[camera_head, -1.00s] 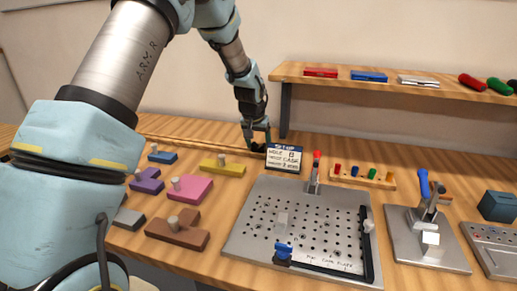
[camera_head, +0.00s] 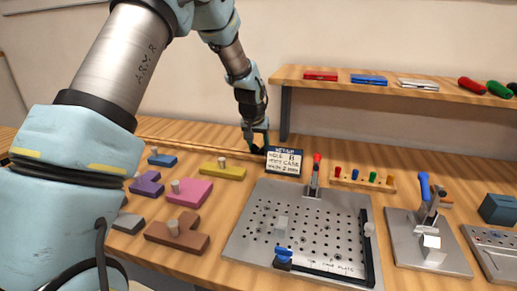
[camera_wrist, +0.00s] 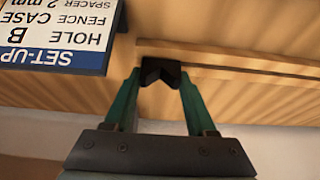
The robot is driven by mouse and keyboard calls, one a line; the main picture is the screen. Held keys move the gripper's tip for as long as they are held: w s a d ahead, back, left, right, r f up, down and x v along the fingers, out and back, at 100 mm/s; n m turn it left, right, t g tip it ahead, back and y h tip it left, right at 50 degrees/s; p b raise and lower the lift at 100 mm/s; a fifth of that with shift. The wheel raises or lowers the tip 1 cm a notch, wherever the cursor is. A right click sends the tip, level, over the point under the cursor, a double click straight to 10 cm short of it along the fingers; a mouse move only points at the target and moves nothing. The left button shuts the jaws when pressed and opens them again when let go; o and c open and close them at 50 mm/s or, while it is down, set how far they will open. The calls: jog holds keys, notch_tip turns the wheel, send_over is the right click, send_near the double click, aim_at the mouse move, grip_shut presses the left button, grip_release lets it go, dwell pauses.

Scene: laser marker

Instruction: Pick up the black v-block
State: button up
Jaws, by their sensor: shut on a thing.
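The black v-block (camera_wrist: 160,71) shows in the wrist view between the two green fingertips, its notch visible. My gripper (camera_wrist: 160,79) is shut on it, with one finger against each side. In the head view my gripper (camera_head: 256,147) is at the back of the bench, just left of the set-up sign (camera_head: 285,161). The block is small and dark there, and I cannot tell whether it touches the bench.
The set-up sign stands close beside my gripper. A wooden strip (camera_head: 190,144) runs along the back. Coloured knobbed blocks, including a yellow one (camera_head: 222,171), lie to the left. A perforated plate (camera_head: 265,205) is in front, and a shelf (camera_head: 385,87) is at right.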

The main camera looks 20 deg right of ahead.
aim_at(259, 149)
notch_tip(259, 149, up, 3)
jog(key=shift+r+b, duration=0.1)
jog(key=shift+b, duration=0.75)
jog(key=s+a+b, duration=0.1)
jog(key=s+a, duration=0.3)
jog(key=s+a+b, duration=0.2)
jog(key=s+a, duration=0.1)
jog(key=s, duration=0.2)
jog(key=s+a+b, duration=0.2)
jog(key=s+a, duration=0.2)
jog(key=shift+s+a, duration=0.3)
jog(key=shift+s, duration=0.1)
jog(key=shift+s+d, duration=0.1)
